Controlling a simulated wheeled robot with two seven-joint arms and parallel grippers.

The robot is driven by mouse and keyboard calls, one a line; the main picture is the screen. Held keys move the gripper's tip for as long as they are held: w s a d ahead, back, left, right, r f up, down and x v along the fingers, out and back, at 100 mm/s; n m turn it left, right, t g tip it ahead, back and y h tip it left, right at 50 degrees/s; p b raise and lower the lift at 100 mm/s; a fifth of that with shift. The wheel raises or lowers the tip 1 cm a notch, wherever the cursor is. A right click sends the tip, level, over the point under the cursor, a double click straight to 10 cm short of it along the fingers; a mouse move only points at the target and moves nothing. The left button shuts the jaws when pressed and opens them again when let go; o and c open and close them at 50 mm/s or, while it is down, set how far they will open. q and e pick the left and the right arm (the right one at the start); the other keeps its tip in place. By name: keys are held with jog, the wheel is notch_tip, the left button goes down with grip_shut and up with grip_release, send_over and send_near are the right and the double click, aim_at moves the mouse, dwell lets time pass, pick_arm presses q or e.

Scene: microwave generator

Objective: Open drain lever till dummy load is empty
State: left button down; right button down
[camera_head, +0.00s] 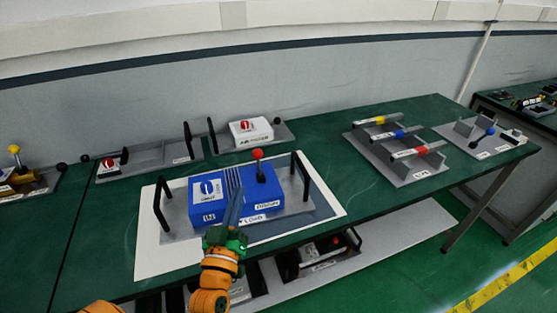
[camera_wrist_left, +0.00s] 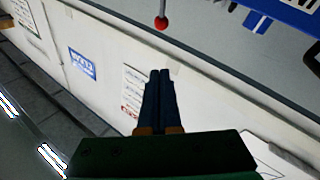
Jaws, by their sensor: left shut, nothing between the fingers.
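The dummy load is a blue box (camera_head: 212,207) labelled "LOAD" on a grey base, on the green table. Its drain lever is a dark stick with a red ball knob (camera_head: 258,154), standing roughly upright at the box's right part, beside a "DRAIN" label. In the left wrist view the red knob (camera_wrist_left: 161,22) is at the top, beyond the fingertips and apart from them; part of the blue box (camera_wrist_left: 290,12) is at the upper right. My left gripper (camera_head: 239,190) is shut and empty, in front of the box, covering part of its front. The right gripper is not visible.
Black handles (camera_head: 162,206) (camera_head: 302,181) rise at both ends of the load's base. A white unit with a red knob (camera_head: 250,129) stands behind. A rack with yellow, blue and red-marked bars (camera_head: 396,141) is at the right. Bare table lies between rack and load.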

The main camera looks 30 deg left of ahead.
pick_arm(q)
jog(key=b, duration=0.1)
send_near(254, 152)
notch_tip(254, 152, up, 4)
jog(key=w+a, duration=0.2)
jog(key=w+f+b, duration=0.2)
jog(key=b, duration=0.1)
jog(key=shift+w+d+f, duration=0.1)
jog(key=shift+w, duration=0.05)
jog(key=shift+w+f+b, duration=0.15)
jog(key=shift+w+b, duration=0.2)
jog(key=shift+w, duration=0.2)
jog(key=shift+w+a+b, duration=0.3)
jog(key=shift+w+a, duration=0.1)
jog(key=shift+w, duration=0.1)
